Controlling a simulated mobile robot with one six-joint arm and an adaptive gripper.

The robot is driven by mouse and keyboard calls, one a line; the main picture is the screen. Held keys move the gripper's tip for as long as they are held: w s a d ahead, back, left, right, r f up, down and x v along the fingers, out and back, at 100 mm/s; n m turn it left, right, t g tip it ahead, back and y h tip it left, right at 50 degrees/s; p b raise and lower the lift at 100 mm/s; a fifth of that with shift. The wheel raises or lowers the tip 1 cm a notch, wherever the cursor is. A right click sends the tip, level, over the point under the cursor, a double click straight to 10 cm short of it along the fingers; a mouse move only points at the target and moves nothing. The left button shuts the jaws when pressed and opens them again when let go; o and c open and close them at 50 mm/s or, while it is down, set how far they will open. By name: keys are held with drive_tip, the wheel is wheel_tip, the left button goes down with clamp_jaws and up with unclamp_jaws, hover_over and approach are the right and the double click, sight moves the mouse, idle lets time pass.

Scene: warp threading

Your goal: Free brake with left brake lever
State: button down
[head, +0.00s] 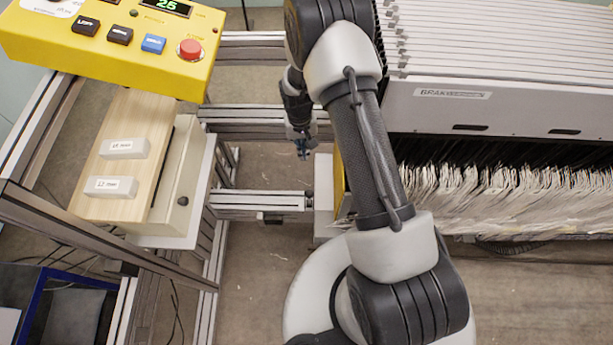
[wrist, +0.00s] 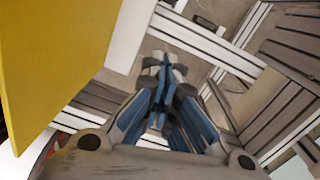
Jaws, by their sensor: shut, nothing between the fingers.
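I cannot make out the left brake lever in either view; my arm covers part of the left end of the machine. A partly readable label starting "BRAK" (head: 452,94) is on the machine's grey front panel (head: 540,110). My gripper (head: 303,155) points down beside the machine's left end, in the gap between it and the control box side. In the wrist view my gripper (wrist: 164,75) shows blue fingers brought together, with nothing held between them. No lever is seen touching it.
A yellow control box (head: 130,70) with buttons and a red knob (head: 190,49) is at the upper left. A wooden shelf (head: 115,160) with two labelled blocks stands below it. Aluminium rails (head: 260,200) cross below my gripper. Dense white threads (head: 500,195) hang at the right.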

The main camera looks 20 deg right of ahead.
drive_tip(key=s+f+b, duration=0.3)
drive_tip(key=s+f, duration=0.1)
drive_tip(key=f, duration=0.6)
drive_tip(key=shift+s+f, duration=0.2)
drive_tip(key=shift+f, duration=0.15)
drive_tip(key=shift+s+a, duration=0.15)
drive_tip(key=shift+s+r, duration=0.15)
drive_tip(key=shift+s, duration=0.15)
